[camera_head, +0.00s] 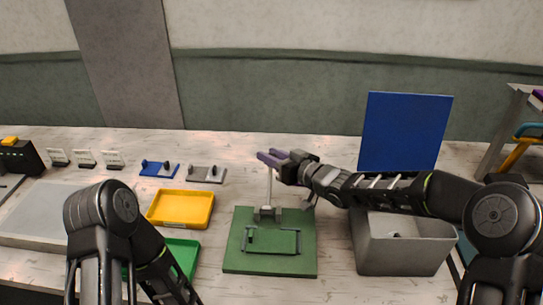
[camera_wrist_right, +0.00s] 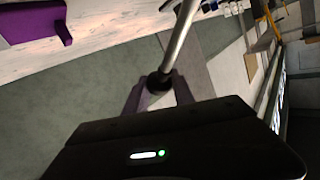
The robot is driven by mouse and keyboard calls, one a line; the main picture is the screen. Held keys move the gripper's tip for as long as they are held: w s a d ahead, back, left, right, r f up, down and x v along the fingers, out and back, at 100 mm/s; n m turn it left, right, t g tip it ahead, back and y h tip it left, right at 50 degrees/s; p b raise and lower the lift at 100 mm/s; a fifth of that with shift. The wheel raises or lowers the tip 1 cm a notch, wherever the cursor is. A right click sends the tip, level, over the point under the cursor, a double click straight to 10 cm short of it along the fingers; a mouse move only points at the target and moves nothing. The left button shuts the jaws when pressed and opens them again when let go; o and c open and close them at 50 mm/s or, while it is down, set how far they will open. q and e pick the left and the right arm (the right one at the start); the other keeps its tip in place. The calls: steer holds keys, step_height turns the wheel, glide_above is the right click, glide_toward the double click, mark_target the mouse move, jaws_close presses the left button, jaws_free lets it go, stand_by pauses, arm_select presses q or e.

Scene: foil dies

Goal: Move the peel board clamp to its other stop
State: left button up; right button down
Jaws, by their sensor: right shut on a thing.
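The peel board (camera_head: 235,262) is a green square plate on the table, with a thin dark frame on it. Its clamp (camera_head: 265,212) is a grey block at the plate's back edge, with a pale lever standing nearly upright. My right gripper (camera_head: 272,158) has purple fingers and is at the top of this lever. In the right wrist view the lever (camera_wrist_right: 181,40) is a metal rod ending in a dark knob, and my right gripper (camera_wrist_right: 160,88) is shut on that knob. My left arm shows at the lower left, but its gripper is not in view.
A yellow tray (camera_head: 181,222) and a partly hidden green tray (camera_head: 187,258) lie left of the board. A grey bin (camera_head: 402,256) stands right of it, under my right arm. A blue panel (camera_head: 404,132) stands behind. Small blue (camera_head: 158,174) and grey (camera_head: 205,179) fixtures sit farther back.

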steer(key=shift+d+f, duration=0.15)
steer(key=shift+f, duration=0.15)
steer(key=c, duration=1.1)
jaws_free()
steer(key=shift+w+f, duration=0.1)
steer(key=shift+w, duration=0.1)
steer(key=shift+s, duration=0.1)
steer(key=b+v, duration=0.1)
steer(key=v, duration=0.6)
steer(key=shift+s+r, duration=0.25)
steer(key=shift+d, duration=0.15)
